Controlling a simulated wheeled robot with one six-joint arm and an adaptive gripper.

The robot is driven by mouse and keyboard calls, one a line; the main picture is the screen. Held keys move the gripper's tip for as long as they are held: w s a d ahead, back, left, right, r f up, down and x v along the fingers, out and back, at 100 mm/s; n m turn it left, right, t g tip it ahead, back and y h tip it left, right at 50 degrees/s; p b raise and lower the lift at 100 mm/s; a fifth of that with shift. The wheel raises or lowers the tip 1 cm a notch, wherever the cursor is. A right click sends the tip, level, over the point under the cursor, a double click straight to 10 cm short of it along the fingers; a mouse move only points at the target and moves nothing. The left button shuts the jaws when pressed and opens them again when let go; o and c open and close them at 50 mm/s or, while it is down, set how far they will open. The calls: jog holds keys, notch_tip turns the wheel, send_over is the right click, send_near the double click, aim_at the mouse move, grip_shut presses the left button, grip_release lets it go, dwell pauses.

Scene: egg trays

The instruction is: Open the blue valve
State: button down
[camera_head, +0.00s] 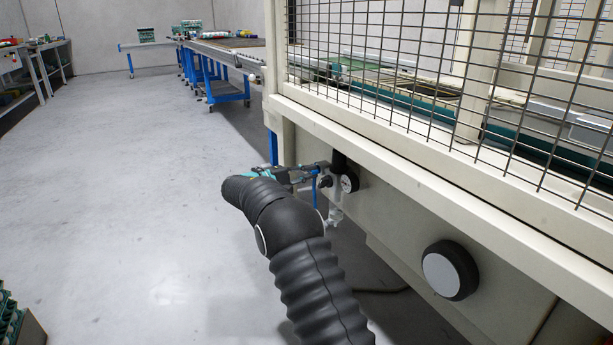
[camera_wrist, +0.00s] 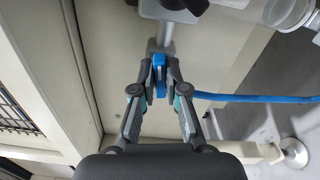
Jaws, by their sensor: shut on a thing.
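The blue valve (camera_wrist: 159,82) is a small blue lever on a grey pipe fitting (camera_wrist: 165,35) on the side of the cream machine, in the upper middle of the wrist view. My gripper (camera_wrist: 160,72) has its two fingers closed on either side of the blue valve and grips it. In the head view my gripper (camera_head: 290,175) is reached out by the machine's lower side, beside the fittings. The valve itself is hard to make out there, partly hidden by my arm and gripper.
A blue hose (camera_wrist: 250,98) runs right from near the valve. A clear bowl (camera_wrist: 285,12) hangs close by. A round black gauge (camera_head: 349,183) and a large black knob (camera_head: 450,270) are on the cream machine (camera_head: 400,235). Open floor (camera_head: 130,200) lies left.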

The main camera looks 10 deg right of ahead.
jog(key=shift+s+d+f+m, duration=0.1)
jog(key=shift+d+m, duration=0.15)
jog(key=shift+m, duration=0.85)
jog(key=c, duration=1.2)
grip_release()
jog(key=shift+d, duration=0.1)
jog(key=shift+a, duration=0.4)
jog(key=v, duration=1.1)
jog(key=shift+a, duration=0.25)
jog(key=shift+s, duration=0.1)
